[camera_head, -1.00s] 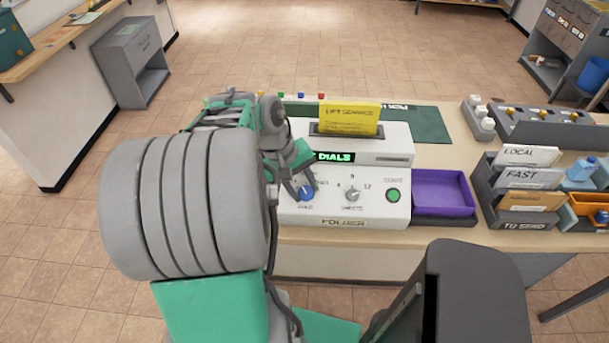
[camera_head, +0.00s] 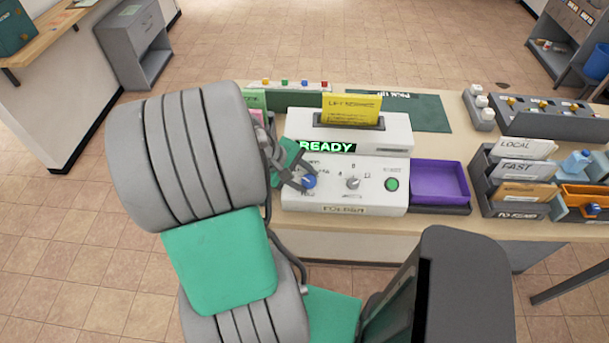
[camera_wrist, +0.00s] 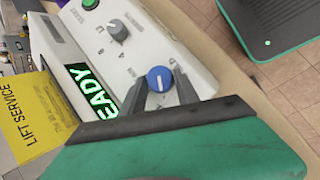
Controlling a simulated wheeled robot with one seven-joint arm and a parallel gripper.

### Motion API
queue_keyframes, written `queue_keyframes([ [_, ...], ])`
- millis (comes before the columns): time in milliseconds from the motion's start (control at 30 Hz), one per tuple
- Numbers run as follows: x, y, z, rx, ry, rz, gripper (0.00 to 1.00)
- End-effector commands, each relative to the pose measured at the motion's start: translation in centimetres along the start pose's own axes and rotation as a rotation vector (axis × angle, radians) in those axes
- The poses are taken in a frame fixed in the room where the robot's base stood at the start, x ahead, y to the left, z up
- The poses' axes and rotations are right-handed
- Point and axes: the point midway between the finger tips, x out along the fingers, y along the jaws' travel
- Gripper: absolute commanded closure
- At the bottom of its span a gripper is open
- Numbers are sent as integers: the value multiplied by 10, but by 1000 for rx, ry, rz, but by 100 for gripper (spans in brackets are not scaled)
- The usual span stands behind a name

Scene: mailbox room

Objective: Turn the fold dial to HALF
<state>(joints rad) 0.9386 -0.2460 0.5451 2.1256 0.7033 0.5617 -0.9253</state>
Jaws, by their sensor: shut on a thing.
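The folder machine (camera_head: 326,208) is a white box on the table. Its blue fold dial (camera_head: 309,182) is at the left of the front panel and also shows in the wrist view (camera_wrist: 160,78). My gripper (camera_wrist: 161,90) is shut on the blue dial, one dark finger on each side of it. It also shows in the head view (camera_head: 300,180), reaching in from the left. The dial has a white pointer line. The position labels around it are partly hidden or too small to read. The display (camera_head: 328,147) reads READY in green.
A grey dial (camera_head: 352,183) and a green button (camera_head: 391,185) sit to the right on the same panel. A yellow LIFT SERVICE sheet (camera_head: 352,108) stands in the machine's top slot. A purple tray (camera_head: 439,182) and a labelled rack (camera_head: 517,178) are further right.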

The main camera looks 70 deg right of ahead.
Motion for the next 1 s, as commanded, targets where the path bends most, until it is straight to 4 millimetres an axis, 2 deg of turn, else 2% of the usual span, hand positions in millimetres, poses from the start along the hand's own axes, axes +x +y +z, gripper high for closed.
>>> queue_keyframes([
  [233,0,0,-1,-1,2,0,100],
  [267,0,0,-1,-1,2,0,61],
  [500,0,0,0,0,1,-1,42],
  [767,-2,0,0,1,1,0,42],
  [867,-15,0,-2,0,4,1,42],
  [1000,-45,0,-2,0,6,2,42],
])
